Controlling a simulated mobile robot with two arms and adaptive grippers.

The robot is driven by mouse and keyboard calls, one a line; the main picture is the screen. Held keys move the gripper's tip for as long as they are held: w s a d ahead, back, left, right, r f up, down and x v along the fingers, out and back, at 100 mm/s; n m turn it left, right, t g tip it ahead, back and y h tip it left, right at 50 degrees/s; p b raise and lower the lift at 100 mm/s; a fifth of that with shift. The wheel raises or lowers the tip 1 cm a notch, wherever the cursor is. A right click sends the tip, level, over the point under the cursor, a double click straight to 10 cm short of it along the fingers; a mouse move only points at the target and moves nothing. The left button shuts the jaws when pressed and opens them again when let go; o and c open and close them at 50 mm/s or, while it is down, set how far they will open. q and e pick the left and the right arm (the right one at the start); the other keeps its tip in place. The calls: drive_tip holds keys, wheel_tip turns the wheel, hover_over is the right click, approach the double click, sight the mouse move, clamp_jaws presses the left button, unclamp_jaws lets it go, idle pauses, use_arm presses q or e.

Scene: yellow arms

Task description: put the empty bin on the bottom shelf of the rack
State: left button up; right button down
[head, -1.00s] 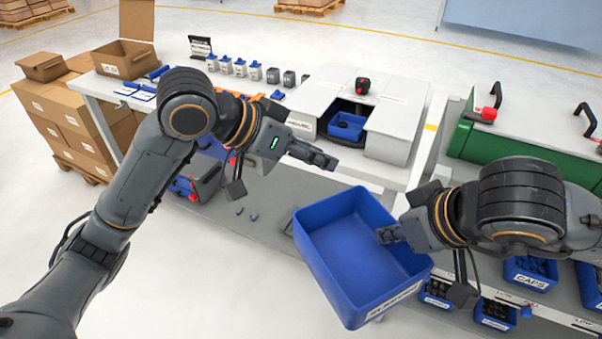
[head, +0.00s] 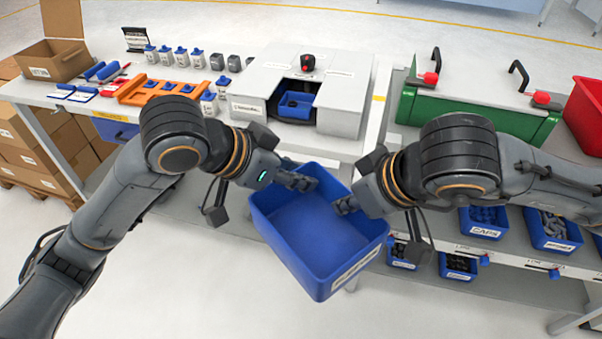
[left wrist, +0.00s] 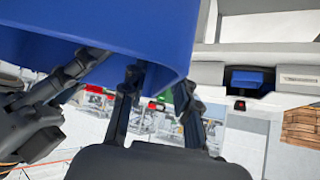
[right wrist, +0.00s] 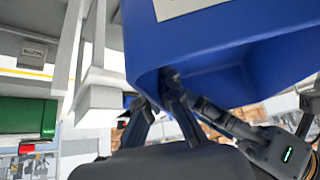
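The empty blue bin (head: 318,232) is held in the air in front of the benches, tilted, with a white label on its near side. My right gripper (head: 345,205) is shut on its right rim; the right wrist view shows one finger inside the wall and one outside (right wrist: 152,95). My left gripper (head: 303,182) is at the far rim; in the left wrist view its fingers (left wrist: 158,85) are apart at the bin's edge, and contact is unclear. The rack (head: 515,252) at right holds small labelled bins; its lower grey shelf (head: 470,290) shows partly.
A white bench (head: 225,95) with bottles, an orange tray and a grey box (head: 345,95) lies behind the bin. A green case (head: 475,115) and a red bin (head: 588,115) stand on the right-hand top. Open floor (head: 190,285) lies at the front left.

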use_arm(q)
drive_tip(key=shift+x, duration=0.95)
use_arm(e)
drive_tip(key=shift+a, duration=0.1)
use_arm(q)
clamp_jaws()
use_arm(e)
drive_tip(key=shift+s, duration=0.1)
drive_tip(key=c, duration=1.4)
unclamp_jaws()
drive_tip(key=shift+c, duration=0.2)
drive_tip(key=shift+r, duration=0.1)
